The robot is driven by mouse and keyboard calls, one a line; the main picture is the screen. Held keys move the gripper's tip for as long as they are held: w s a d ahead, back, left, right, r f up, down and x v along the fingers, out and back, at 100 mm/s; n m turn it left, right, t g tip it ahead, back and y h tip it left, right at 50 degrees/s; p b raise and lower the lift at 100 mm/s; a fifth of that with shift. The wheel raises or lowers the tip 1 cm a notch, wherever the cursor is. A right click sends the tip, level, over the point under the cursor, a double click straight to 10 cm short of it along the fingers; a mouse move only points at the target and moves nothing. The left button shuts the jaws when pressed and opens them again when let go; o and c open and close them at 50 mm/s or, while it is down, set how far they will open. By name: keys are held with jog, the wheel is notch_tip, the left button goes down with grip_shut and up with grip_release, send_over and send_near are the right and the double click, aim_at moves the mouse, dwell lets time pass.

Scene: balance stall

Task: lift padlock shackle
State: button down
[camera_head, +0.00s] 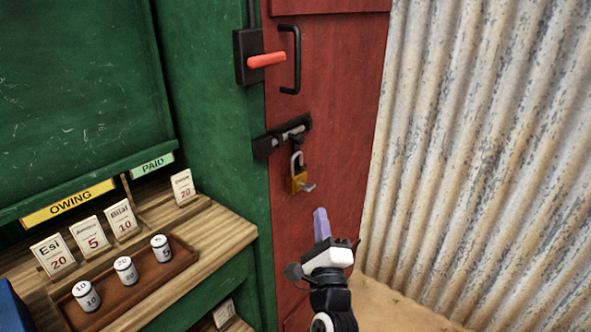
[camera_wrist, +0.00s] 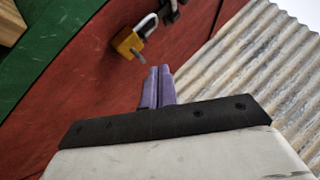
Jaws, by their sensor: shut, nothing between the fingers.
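A brass padlock (camera_head: 298,181) with a silver shackle (camera_head: 297,159) hangs below the black hasp and bolt (camera_head: 288,136) on the red door. A key-like silver piece sticks out of its lower side. In the wrist view the padlock (camera_wrist: 127,42) is at the upper left, and its shackle (camera_wrist: 149,24) appears raised at one side. Whether the shackle still passes through the hasp is hard to tell. My gripper (camera_head: 320,212) is below and to the right of the padlock, apart from it. Its purple fingers (camera_wrist: 158,72) are together and empty.
At left, a wooden counter (camera_head: 225,232) holds name cards and a tray (camera_head: 183,262) with several white weights. A corrugated metal wall (camera_head: 470,150) stands at right.

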jog(key=p+x, duration=0.2)
jog(key=x, duration=0.2)
jog(key=a+r+p+x, duration=0.1)
jog(key=p+x, duration=0.1)
jog(key=x, duration=0.2)
jog(key=a+p+x, duration=0.1)
jog(key=p+x, duration=0.1)
jog(key=x, duration=0.2)
jog(key=shift+s+r, duration=0.2)
jog(key=shift+s, duration=0.1)
jog(key=shift+w+a+r+p, duration=0.1)
jog(key=shift+w+a+p, duration=0.2)
jog(key=shift+a, duration=0.05)
notch_tip(320, 180, up, 3)
jog(key=p, duration=0.3)
jog(key=shift+r, duration=0.25)
jog(key=shift+f, duration=0.1)
